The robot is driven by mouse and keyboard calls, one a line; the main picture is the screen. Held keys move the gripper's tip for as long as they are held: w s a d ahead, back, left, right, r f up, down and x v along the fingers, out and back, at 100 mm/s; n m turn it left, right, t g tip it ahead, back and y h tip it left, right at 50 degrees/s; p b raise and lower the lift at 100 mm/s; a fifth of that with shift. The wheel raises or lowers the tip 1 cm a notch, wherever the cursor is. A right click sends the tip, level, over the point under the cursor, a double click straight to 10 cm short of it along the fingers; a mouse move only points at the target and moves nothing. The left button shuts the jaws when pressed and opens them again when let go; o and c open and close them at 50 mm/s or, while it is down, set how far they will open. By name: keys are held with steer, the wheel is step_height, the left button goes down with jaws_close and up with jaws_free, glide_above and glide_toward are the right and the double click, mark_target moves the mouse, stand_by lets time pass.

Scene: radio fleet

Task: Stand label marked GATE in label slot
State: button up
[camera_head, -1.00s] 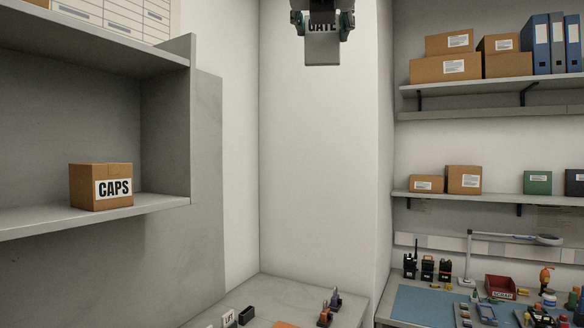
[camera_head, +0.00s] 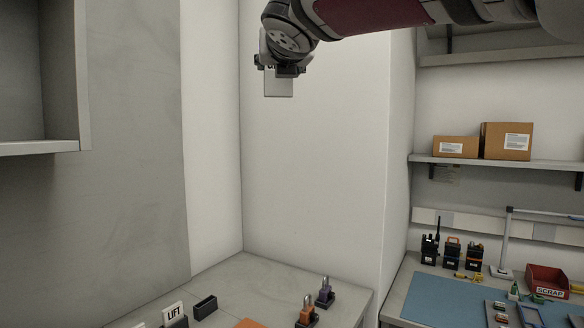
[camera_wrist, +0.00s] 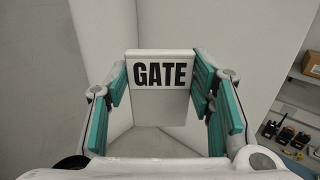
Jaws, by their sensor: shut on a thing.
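The GATE label (camera_wrist: 160,108) is a pale upright plate with black letters, held between the teal fingers of my gripper (camera_wrist: 160,82) in the wrist view. In the head view my gripper (camera_head: 280,70) is shut on the label (camera_head: 279,84), high in front of the white wall, well above the counter. The lettering does not show there. On the counter below, a black empty-looking slot block (camera_head: 205,307) stands beside a LIFT label (camera_head: 174,312), which stands upright by another dark block.
Two padlock-like items, one orange (camera_head: 307,313) and one purple (camera_head: 325,293), stand on the counter (camera_head: 262,284). An orange mat (camera_head: 250,323) lies at the front. A workbench with a blue mat (camera_head: 445,300), radios (camera_head: 452,252) and a red SCRAP bin (camera_head: 548,280) is at right. A grey shelf (camera_head: 60,146) juts out at left.

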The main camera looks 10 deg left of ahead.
steer(key=w+a+f+n+g+y+b, duration=0.2)
steer(key=w+a+f+y+b, duration=0.15)
steer(key=a+f, duration=0.45)
steer(key=w+a+f+n+g+y+b, duration=0.1)
steer(key=w+a+f+n+y+b, duration=0.2)
steer(key=f, duration=0.9)
steer(key=w+a+f+n+g+y+b, duration=0.1)
steer(key=w+a+f+g+b, duration=0.1)
steer(key=w+a+f+b, duration=0.6)
steer(key=s+a+f+n+g+y+b, duration=0.1)
steer(key=a+f+n+g+b, duration=0.1)
steer(key=f, duration=0.9)
steer(key=s+a+f+n+g+y+b, duration=0.1)
steer(key=a+f+n+g+y+b, duration=0.1)
steer(key=f, duration=1)
steer(key=shift+a+g+b, duration=0.7)
steer(key=shift+a+b, duration=0.2)
steer(key=shift+b, duration=0.1)
steer(key=shift+r+y, duration=0.1)
steer(key=shift+y, duration=0.15)
steer(key=shift+b, duration=0.45)
step_height(320, 180, down, 6)
steer(key=b, duration=0.7)
steer(key=shift+r+b, duration=0.1)
steer(key=shift+b, duration=0.95)
